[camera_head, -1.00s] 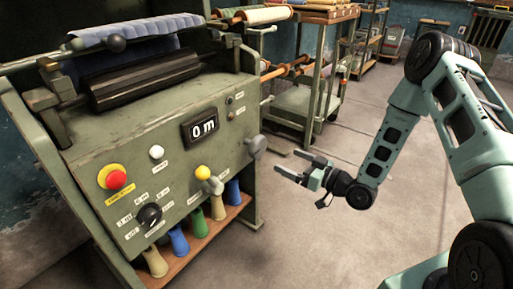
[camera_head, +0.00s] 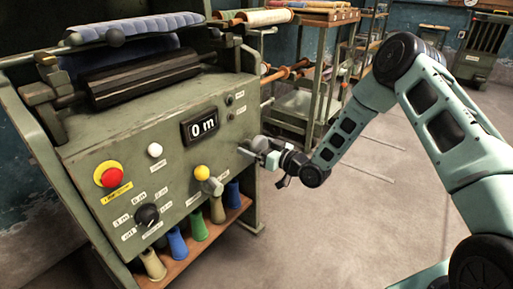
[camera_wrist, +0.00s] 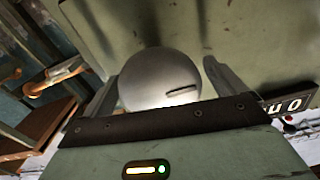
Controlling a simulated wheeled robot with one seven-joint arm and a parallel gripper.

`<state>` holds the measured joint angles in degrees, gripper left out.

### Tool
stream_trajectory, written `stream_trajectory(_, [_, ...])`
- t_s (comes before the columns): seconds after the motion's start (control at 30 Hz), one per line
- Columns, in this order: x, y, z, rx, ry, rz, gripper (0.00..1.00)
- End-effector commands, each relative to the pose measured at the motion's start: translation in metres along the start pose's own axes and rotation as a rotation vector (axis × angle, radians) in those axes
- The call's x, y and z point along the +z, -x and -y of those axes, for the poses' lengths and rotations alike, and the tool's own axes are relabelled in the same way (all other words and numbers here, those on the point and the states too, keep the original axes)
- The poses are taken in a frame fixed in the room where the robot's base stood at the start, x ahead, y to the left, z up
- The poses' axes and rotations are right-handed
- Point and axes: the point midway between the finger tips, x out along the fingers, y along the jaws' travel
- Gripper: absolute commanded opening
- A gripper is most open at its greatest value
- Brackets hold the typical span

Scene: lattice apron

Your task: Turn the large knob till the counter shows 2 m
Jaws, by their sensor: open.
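The counter (camera_head: 200,127) on the green machine's front reads 0 m. It also shows in part at the right edge of the wrist view (camera_wrist: 291,105), upside down. A large round grey knob (camera_wrist: 160,80) with a dark slot mark fills the middle of the wrist view. It sits between the two fingers of my gripper (camera_head: 257,148), one on either side. The fingers are open; I cannot tell whether either touches the knob. In the head view my gripper covers most of the knob, at the panel's right end.
The panel also carries a red stop button (camera_head: 109,176), a white button (camera_head: 154,150), a yellow button (camera_head: 202,172) and a black selector knob (camera_head: 147,214). Coloured cones stand on the shelf (camera_head: 190,254) below. A trolley (camera_head: 300,110) stands behind; the floor at right is clear.

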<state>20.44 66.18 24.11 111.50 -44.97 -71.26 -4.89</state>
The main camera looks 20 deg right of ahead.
Motion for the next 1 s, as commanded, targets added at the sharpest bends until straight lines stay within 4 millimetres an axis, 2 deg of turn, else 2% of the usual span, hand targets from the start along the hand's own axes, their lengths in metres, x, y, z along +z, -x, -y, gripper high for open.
stream_trajectory(0.1, [-0.0001,0.0001,0.0001,0.0,0.0,0.0,0.96])
stream_trajectory(0.13, [0.0,0.0002,0.0001,0.0,0.0,0.0,0.93])
stream_trajectory(0.2, [-0.0001,0.0002,0.0001,0.0,0.0,0.0,0.73])
stream_trajectory(0.3, [-0.0001,0.0003,0.0001,0.0,0.0,0.0,0.51])
stream_trajectory(0.67, [-0.0005,0.0005,0.0002,0.0,-0.044,0.0,0.51])
stream_trajectory(1.0, [-0.0013,0.0008,-0.0002,0.001,-0.273,-0.001,0.51])
